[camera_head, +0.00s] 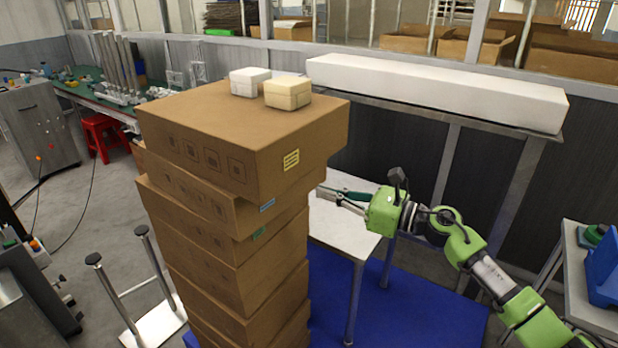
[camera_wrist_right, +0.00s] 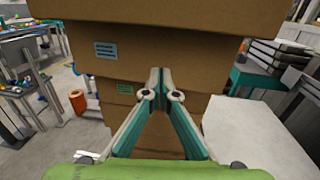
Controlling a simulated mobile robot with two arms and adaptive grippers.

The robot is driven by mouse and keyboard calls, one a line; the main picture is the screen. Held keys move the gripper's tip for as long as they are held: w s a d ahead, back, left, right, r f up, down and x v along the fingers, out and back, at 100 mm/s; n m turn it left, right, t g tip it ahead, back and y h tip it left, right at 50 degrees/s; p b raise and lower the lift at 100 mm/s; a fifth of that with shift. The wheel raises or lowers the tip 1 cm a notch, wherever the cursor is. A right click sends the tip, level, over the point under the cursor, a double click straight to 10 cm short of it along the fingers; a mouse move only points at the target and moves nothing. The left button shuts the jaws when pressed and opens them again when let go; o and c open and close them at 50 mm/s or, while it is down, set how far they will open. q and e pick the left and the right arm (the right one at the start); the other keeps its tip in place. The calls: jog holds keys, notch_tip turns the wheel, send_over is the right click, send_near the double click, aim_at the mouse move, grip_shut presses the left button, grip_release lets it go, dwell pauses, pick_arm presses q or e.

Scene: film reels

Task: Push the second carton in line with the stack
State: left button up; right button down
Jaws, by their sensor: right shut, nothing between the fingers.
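A tall stack of brown cartons (camera_head: 235,275) stands left of centre in the head view. The second carton (camera_head: 185,195) from the top carries a blue label and lies out of line with the cartons around it. The top carton (camera_head: 210,150) with a yellow label rests on it. In the right wrist view the second carton (camera_wrist_right: 190,50) fills the space ahead of the fingers. My right gripper (camera_wrist_right: 157,72) is shut and empty, its tips pointing at the second carton's face; I cannot tell whether they touch. In the head view the right gripper (camera_head: 322,192) is beside the stack, its tips partly hard to see.
A white box (camera_head: 249,81) and a cream box (camera_head: 288,93) sit on the top carton. A white table (camera_head: 350,235) stands behind my right gripper. A shelf with a long white block (camera_head: 430,90) runs along the back. A red stool (camera_head: 103,135) is at left.

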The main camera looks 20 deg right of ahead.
aim_at(298, 185)
jog(key=p+x, duration=0.1)
jog(key=x, duration=0.4)
jog(key=shift+p, duration=0.4)
jog(key=shift+w+a+b, duration=0.1)
jog(key=shift+a+b, duration=0.15)
jog(key=shift+b, duration=0.05)
jog(key=b+x, duration=0.2)
jog(key=x, duration=0.3)
jog(key=shift+w+f+b, duration=0.1)
jog(key=shift+b, duration=0.25)
